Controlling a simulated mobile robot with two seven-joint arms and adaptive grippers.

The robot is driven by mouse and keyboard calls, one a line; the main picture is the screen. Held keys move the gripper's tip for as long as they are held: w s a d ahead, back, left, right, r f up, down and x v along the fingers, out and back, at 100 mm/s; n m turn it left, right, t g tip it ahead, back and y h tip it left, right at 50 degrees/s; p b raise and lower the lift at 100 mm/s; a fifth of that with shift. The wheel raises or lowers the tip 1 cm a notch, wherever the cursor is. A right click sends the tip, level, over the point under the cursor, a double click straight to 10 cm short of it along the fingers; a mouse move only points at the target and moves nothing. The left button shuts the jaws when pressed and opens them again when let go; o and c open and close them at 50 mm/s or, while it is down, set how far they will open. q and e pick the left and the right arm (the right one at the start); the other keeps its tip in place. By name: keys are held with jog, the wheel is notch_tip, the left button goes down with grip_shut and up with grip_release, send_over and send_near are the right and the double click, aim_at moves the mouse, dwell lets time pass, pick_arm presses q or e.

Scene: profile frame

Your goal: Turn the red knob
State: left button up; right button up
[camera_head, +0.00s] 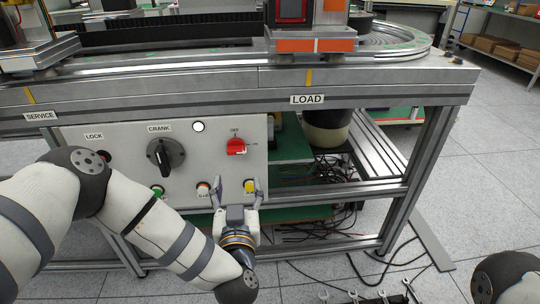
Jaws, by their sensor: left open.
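The red knob (236,147) sits on the right part of the light panel (205,150), beside small printed position labels. My left gripper (236,186) is in front of the panel, below the red knob. Its two fingers point up and stand apart, with nothing between them. It looks clear of the red knob; I cannot tell how far its fingers are from the panel. Only a rounded part of my right arm shows at the bottom right corner, and its gripper is outside the picture.
A black crank knob (165,157) sits left of the red knob. A green button (158,191), a red-and-white button (203,190) and a yellow button (250,186) line the lower panel. The metal frame rail (380,92) runs above. Cables and wrenches lie at lower right.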

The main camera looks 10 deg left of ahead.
aim_at(236, 153)
pick_arm(q)
jog(key=x, duration=0.3)
jog(key=b+x, duration=0.1)
jog(key=x, duration=0.3)
jog(key=b+x, duration=0.1)
jog(key=x, duration=0.3)
jog(key=shift+a+r, duration=0.2)
jog(key=shift+a, duration=0.2)
jog(key=shift+w+a+r, duration=0.1)
jog(key=shift+w, duration=0.45)
jog(key=c, duration=1.2)
pick_arm(e)
jog(key=shift+x, duration=0.95)
